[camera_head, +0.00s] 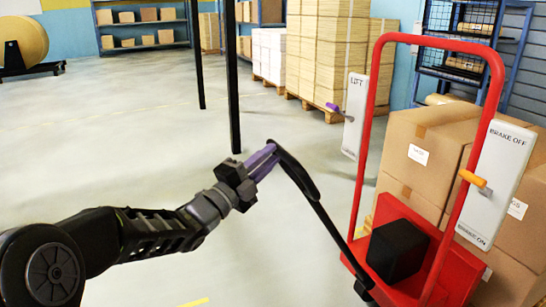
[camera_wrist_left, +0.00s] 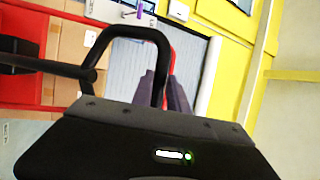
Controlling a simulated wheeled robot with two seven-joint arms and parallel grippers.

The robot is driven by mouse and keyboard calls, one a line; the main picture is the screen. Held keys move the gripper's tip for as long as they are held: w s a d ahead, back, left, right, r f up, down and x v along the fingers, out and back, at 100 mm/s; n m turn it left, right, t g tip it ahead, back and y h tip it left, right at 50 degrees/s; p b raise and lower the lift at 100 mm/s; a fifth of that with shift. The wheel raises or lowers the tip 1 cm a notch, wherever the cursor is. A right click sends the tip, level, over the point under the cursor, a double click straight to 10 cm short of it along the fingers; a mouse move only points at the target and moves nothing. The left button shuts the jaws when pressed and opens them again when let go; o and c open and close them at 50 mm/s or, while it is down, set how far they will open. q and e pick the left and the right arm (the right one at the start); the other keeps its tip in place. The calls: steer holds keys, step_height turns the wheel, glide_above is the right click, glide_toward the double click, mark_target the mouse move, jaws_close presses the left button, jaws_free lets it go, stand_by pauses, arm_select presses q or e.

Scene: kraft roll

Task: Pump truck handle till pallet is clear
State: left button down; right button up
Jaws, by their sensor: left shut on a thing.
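The red pallet truck (camera_head: 440,265) stands at the right, with a tall red frame and a black block at its base. Its black pump handle (camera_head: 327,222) leans up and left from the base to a loop. My left gripper (camera_head: 268,156) has purple fingers shut on the loop's upper end. In the left wrist view the loop (camera_wrist_left: 139,33) rises beyond my left gripper (camera_wrist_left: 165,85). Cartons (camera_head: 430,140) are stacked behind the frame; the pallet under them is hidden, so its height off the floor cannot be told. My right gripper is out of view.
A LIFT plate (camera_head: 355,120) with a purple lever and a BRAKE plate (camera_head: 497,180) with an orange lever flank the red frame. A thin black post (camera_head: 233,80) stands behind my left gripper. Pale floor is open to the left; stacked pallets (camera_head: 320,60) stand behind.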

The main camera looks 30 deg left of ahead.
arm_select(q)
steer(key=shift+g, duration=0.3)
steer(key=shift+s+a+f+b, duration=0.25)
steer(key=shift+s+f+b, duration=0.1)
steer(key=shift+f, duration=0.35)
steer(key=shift+s+a+f+b, duration=0.25)
steer(key=shift+s+f, duration=0.1)
steer(key=shift+f, duration=0.4)
steer(key=shift+s+a+f+b, duration=0.25)
steer(key=shift+s+f+b, duration=0.1)
steer(key=shift+f, duration=0.35)
steer(key=shift+s+a+f+b, duration=0.8)
steer(key=shift+s+f, duration=0.25)
steer(key=shift+f, duration=0.05)
steer(key=c, duration=1.3)
jaws_free()
steer(key=shift+w, duration=0.15)
steer(key=shift+r, duration=0.25)
steer(key=shift+a, duration=0.1)
steer(key=p+v, duration=0.1)
steer(key=v, duration=0.7)
